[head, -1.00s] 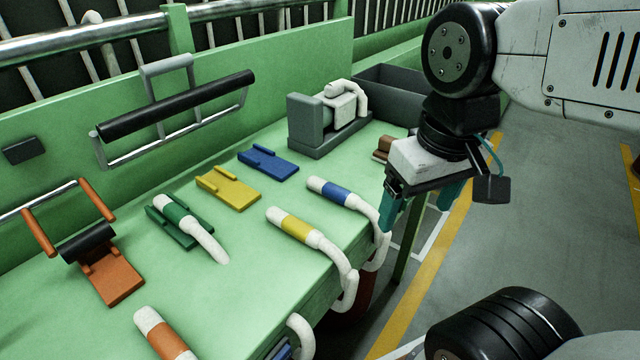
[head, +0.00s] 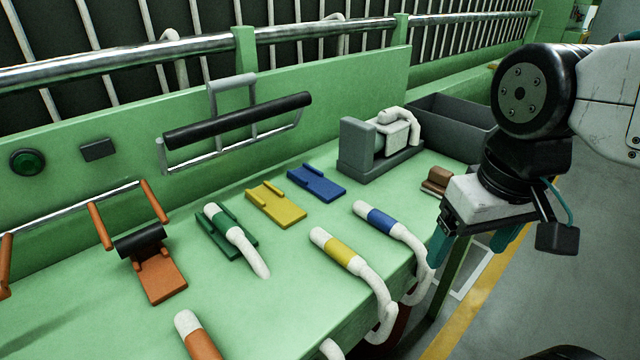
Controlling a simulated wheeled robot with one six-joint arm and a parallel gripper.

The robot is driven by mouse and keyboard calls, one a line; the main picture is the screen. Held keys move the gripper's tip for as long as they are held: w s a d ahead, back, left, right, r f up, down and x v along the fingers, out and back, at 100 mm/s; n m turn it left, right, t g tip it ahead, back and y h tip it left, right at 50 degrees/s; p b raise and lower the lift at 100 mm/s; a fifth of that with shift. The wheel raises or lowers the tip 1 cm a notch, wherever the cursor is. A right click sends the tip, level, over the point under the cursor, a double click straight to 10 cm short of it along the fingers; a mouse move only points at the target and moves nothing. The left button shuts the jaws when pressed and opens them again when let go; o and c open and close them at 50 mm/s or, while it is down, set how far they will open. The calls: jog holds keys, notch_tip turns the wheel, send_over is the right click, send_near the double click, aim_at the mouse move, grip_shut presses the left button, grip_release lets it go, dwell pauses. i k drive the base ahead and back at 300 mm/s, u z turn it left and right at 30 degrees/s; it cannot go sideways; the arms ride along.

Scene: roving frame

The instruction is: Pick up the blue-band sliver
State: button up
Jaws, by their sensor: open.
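The blue-band sliver (head: 381,221) is a white, rope-like strand with a blue band near its upper end. It lies on the green bench top (head: 310,281), and its tail droops over the right front edge. My gripper (head: 469,256) is open and empty, to the right of the blue band, close to the bench edge. The drooping tail of the sliver shows just left of my left fingertip; I cannot tell whether they touch.
A yellow-band sliver (head: 341,252) lies left of the blue one, and a green-band sliver (head: 222,220) rests on a green holder. Blue (head: 316,184), yellow (head: 277,206) and orange (head: 163,280) holders stand on the bench. A grey machine (head: 362,152) and a dark bin (head: 450,118) stand behind.

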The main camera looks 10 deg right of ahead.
aim_at(389, 225)
jog(key=u, duration=0.1)
jog(key=k, duration=1.05)
jog(key=z, duration=0.9)
jog(key=i, duration=1.05)
jog(key=u, duration=0.65)
